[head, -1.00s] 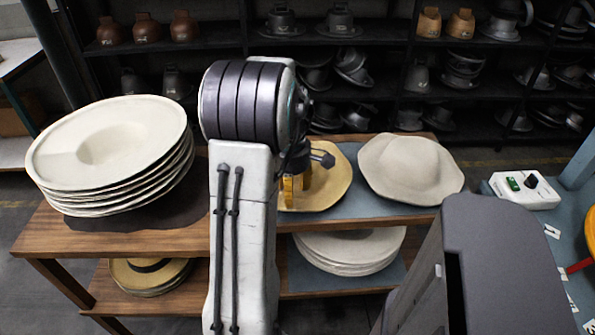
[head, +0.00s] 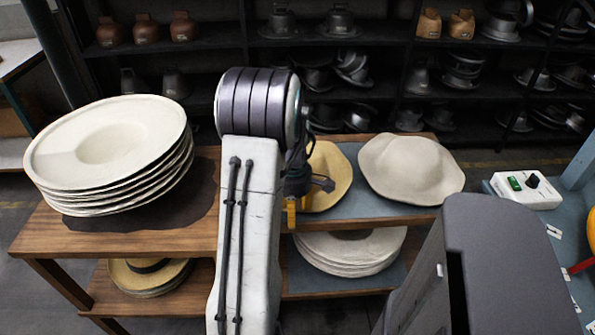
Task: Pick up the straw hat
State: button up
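A yellow straw hat (head: 333,180) lies on the upper shelf of the wooden table, just right of my arm. My arm covers its left part. More straw hats, the top one with a black band (head: 150,268), lie on the lower shelf at left.
A stack of white hats (head: 105,150) stands left on the wooden table (head: 140,240). A pale hat (head: 411,168) lies right of the straw hat. More pale hats (head: 350,250) lie below. A white control box (head: 526,190) is at right. Dark shelves stand behind.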

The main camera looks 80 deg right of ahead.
jog(key=shift+o, duration=0.2)
grip_shut()
